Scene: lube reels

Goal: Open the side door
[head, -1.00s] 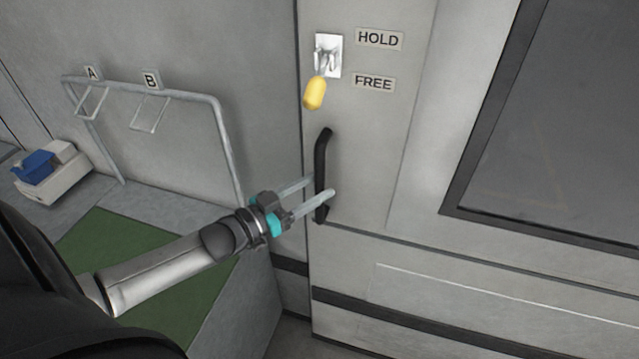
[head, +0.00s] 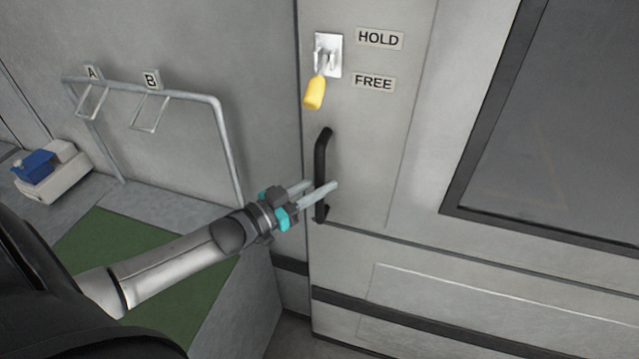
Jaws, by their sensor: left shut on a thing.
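The side door (head: 365,150) is a light grey panel on the right, and it looks closed, its left edge next to the side wall. A black vertical bar handle (head: 322,150) stands on it near that edge. My left gripper (head: 322,187) is shut on the lower half of the handle, with one finger on each side. Above the handle, a latch with a yellow grip (head: 314,92) hangs from a metal plate (head: 328,54), its grip pointing down, beside the labels HOLD (head: 380,39) and FREE (head: 373,82). My right gripper is not in view.
A metal rail rack (head: 190,94) with hooks marked A and B stands at the left. A white box (head: 62,175) with a blue item (head: 34,166) sits on the bench by a green mat (head: 100,235). A dark window (head: 570,120) fills the upper right.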

